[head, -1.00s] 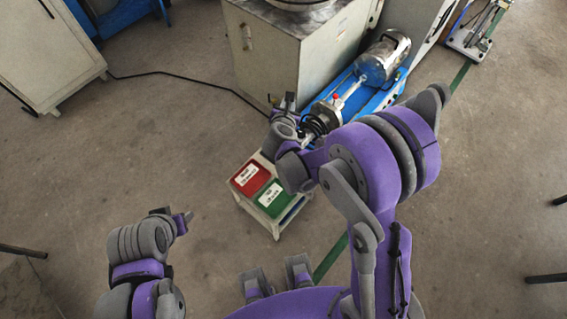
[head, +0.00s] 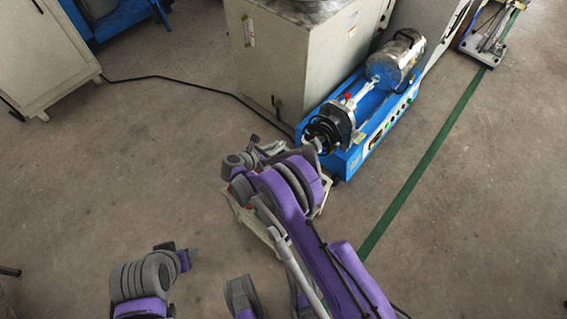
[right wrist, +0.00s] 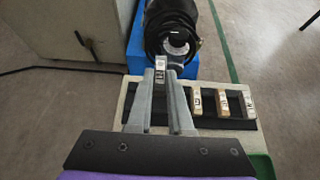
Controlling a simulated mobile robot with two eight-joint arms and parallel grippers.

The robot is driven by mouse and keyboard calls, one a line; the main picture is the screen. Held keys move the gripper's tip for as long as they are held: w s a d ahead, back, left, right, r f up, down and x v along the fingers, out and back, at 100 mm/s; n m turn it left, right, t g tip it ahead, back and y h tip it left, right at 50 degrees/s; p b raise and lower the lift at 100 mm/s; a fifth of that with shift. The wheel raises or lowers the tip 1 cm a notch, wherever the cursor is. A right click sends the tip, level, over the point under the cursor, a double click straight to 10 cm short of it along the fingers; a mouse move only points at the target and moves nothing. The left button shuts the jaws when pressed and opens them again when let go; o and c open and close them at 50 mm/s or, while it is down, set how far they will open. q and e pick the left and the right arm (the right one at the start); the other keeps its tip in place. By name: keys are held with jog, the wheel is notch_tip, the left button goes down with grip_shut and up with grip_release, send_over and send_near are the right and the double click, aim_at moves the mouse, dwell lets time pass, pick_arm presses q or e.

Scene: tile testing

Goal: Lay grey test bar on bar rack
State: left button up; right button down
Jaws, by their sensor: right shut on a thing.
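In the right wrist view my right gripper (right wrist: 160,73) is shut on the grey test bar (right wrist: 160,64), whose pale labelled end shows between the fingertips. The dark bar rack (right wrist: 236,123) lies below and to the right on a small cream stand (right wrist: 129,87). Several labelled bars stand in its right part. The fingers cover part of the rack's left side, and I cannot tell whether the grey bar touches it. In the head view my right gripper (head: 266,147) is over the stand, which my arm mostly hides. My left gripper (head: 186,256) is at lower left, away from the stand; its jaw opening is unclear.
A blue machine (head: 378,124) with a motor and black coil stands just beyond the stand. A grey cabinet (head: 272,65) is behind it, with a black cable (head: 190,86) on the floor. A green surface (right wrist: 262,164) shows at the stand's near right. Open floor lies left.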

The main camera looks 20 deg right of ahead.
jog(key=shift+f+b, duration=0.65)
jog(key=shift+f, duration=2.95)
jog(key=shift+f, duration=0.15)
jog(key=c, duration=0.8)
grip_release()
jog(key=shift+c, duration=0.2)
